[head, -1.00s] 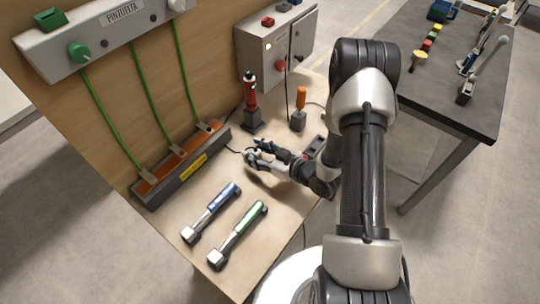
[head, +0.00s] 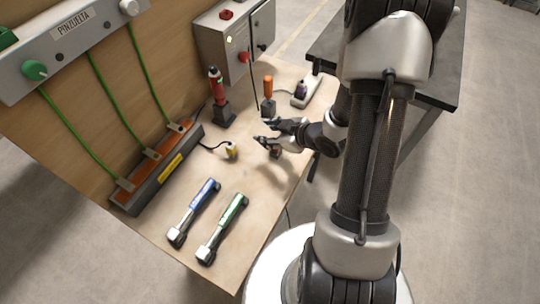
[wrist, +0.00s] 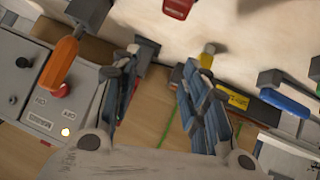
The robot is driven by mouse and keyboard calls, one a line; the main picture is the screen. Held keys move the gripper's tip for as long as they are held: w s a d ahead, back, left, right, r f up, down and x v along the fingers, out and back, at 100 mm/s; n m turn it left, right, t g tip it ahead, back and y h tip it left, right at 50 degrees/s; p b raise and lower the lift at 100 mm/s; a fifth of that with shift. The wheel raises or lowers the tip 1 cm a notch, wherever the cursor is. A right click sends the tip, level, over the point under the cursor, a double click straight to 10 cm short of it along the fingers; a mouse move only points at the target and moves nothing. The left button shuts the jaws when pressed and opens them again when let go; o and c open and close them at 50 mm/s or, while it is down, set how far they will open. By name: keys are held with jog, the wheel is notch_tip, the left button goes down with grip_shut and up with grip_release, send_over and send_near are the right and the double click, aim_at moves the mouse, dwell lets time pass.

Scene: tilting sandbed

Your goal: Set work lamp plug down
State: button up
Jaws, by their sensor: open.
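The work lamp plug appears to be the small yellow-bodied piece (head: 231,151) on the wooden bench, with a black cord curving away to its left. It also shows in the wrist view as a yellow piece (wrist: 207,58) just past the right-hand fingertip. My gripper (head: 266,132) is open and empty, to the right of the plug and apart from it in the head view. The wrist view shows both fingers (wrist: 163,64) spread with nothing between them.
A red tool in a dark stand (head: 219,95) and an orange-handled tool (head: 268,87) stand behind the gripper. A power strip (head: 304,96) lies right of them. Blue-handled (head: 199,205) and green-handled (head: 228,218) tools lie in front. A cable rack (head: 160,165) is at left.

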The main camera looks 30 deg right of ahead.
jog(key=s+d+r+m+g+h, duration=0.1)
jog(key=s+r+m+h, duration=0.15)
jog(key=r, duration=0.65)
jog(key=s+d+r+m+g+h, duration=0.15)
jog(key=r+h, duration=0.25)
jog(key=r, duration=0.4)
jog(key=s+a+r+m+g+y, duration=0.1)
jog(key=s+a+r, duration=0.2)
jog(key=s+a, duration=0.3)
jog(key=s+a+r+m+g+y, duration=0.1)
jog(key=s+a+r+m, duration=0.1)
jog(key=s+a+r, duration=0.2)
jog(key=s+a, duration=0.3)
jog(key=s, duration=0.5)
jog(key=shift+a+g+y, duration=0.25)
jog(key=shift+g+y, duration=0.1)
